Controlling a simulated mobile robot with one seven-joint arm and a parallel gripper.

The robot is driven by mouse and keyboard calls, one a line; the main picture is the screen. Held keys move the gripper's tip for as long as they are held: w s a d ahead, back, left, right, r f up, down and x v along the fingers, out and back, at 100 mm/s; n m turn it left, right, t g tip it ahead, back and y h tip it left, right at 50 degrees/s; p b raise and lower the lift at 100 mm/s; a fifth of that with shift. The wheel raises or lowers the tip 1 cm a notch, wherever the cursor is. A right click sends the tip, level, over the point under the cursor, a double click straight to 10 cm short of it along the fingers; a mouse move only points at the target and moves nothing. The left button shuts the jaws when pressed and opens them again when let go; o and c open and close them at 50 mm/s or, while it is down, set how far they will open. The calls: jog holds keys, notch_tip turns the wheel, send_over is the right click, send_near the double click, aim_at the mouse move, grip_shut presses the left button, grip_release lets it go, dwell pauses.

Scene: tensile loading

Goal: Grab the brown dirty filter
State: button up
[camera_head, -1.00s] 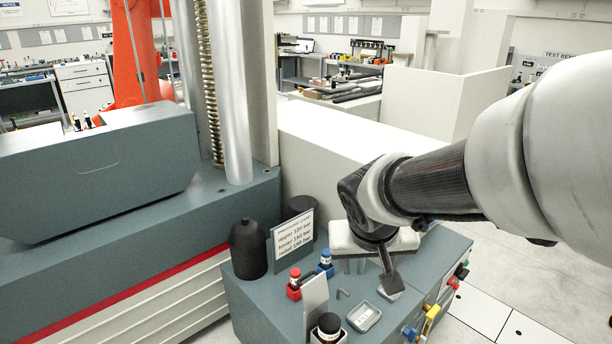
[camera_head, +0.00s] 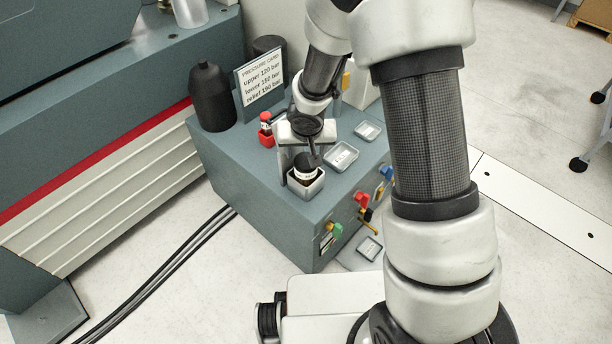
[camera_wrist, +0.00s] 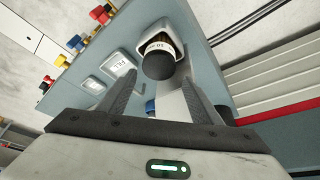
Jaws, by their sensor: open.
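The filter (camera_head: 305,170) has a dark round cap and a white label band, with a little brown showing beside the label. It stands in a light square holder (camera_head: 306,189) on the grey-green cabinet top. In the wrist view the filter (camera_wrist: 159,62) lies ahead, around the gap between the fingertips. My gripper (camera_head: 303,145) is over the holder in the head view, partly hiding the filter. In the wrist view my gripper (camera_wrist: 158,82) has its two fingers apart. Whether they reach beside the cap or stay short of it, I cannot tell.
A shallow labelled tray (camera_head: 341,157) is beside the holder, with another tray (camera_head: 367,131) behind. Coloured valve handles (camera_head: 361,199) project from the cabinet front.

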aim_at(306, 160)
jog(key=b+x, duration=0.2)
jog(key=x, duration=0.7)
jog(key=shift+w+d, duration=0.1)
jog(key=shift+c, duration=0.6)
jog(key=c, duration=1.1)
jog(key=shift+r, duration=0.1)
jog(key=shift+c, duration=0.7)
jog(key=shift+r, duration=0.1)
